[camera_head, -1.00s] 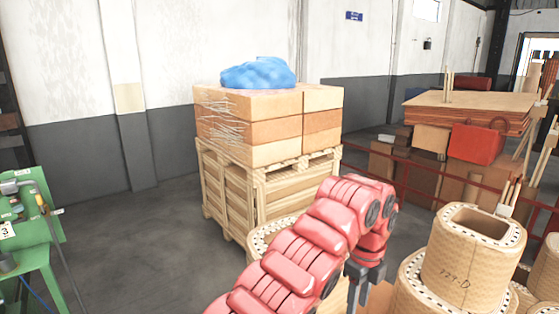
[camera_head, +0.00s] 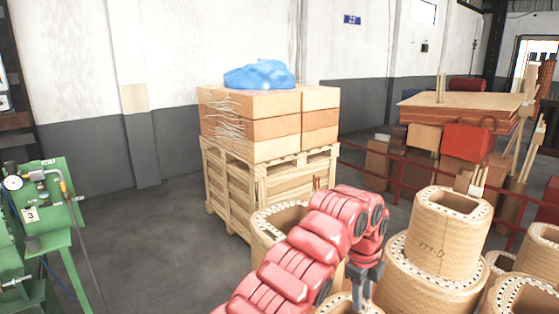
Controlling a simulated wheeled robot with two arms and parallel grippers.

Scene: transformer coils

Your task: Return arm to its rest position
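My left arm (camera_head: 300,255), red and segmented, comes in from the bottom edge and bends down at the wrist. Its dark grey gripper (camera_head: 362,286) hangs below the wrist, just left of a tall stepped coil (camera_head: 447,243) marked in dark writing. I see nothing clearly held; the finger gap is too small to judge. A hollow coil (camera_head: 268,224) stands partly behind the arm, and another coil top (camera_head: 345,304) shows below the gripper. My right gripper is not in view.
Behind the arm is a wooden crate (camera_head: 228,186) with stacked boxes (camera_head: 250,128) and a blue bag (camera_head: 259,74) on top. Several coils (camera_head: 525,297) crowd the lower right. A green machine (camera_head: 55,215) stands at left. The floor (camera_head: 145,240) between machine and crate is clear.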

